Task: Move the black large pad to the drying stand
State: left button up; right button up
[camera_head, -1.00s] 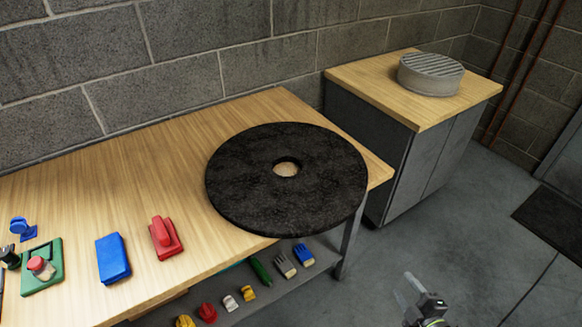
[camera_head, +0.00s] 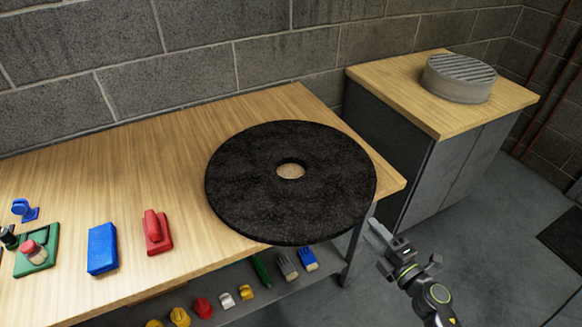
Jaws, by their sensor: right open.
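The black large pad (camera_head: 250,190) is a flat disc with a round hole in its middle. It lies on the right part of the wooden table (camera_head: 120,160), and its front edge overhangs the table's front edge. A round grey slatted stand (camera_head: 458,78), which looks like the drying stand, sits on the wood-topped cabinet at the back right. My right gripper (camera_head: 376,232) is open and empty, just off the pad's lower right edge, in front of the table's right corner. It appears apart from the pad. My left gripper is not in view.
A lower shelf holds several brushes and small coloured items. The grey cabinet (camera_head: 440,175) stands right of the table, with open floor before it.

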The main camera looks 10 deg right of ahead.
aim_at(361, 218)
jog(key=x, duration=0.7)
jog(key=shift+w+p, duration=0.3)
grip_shut()
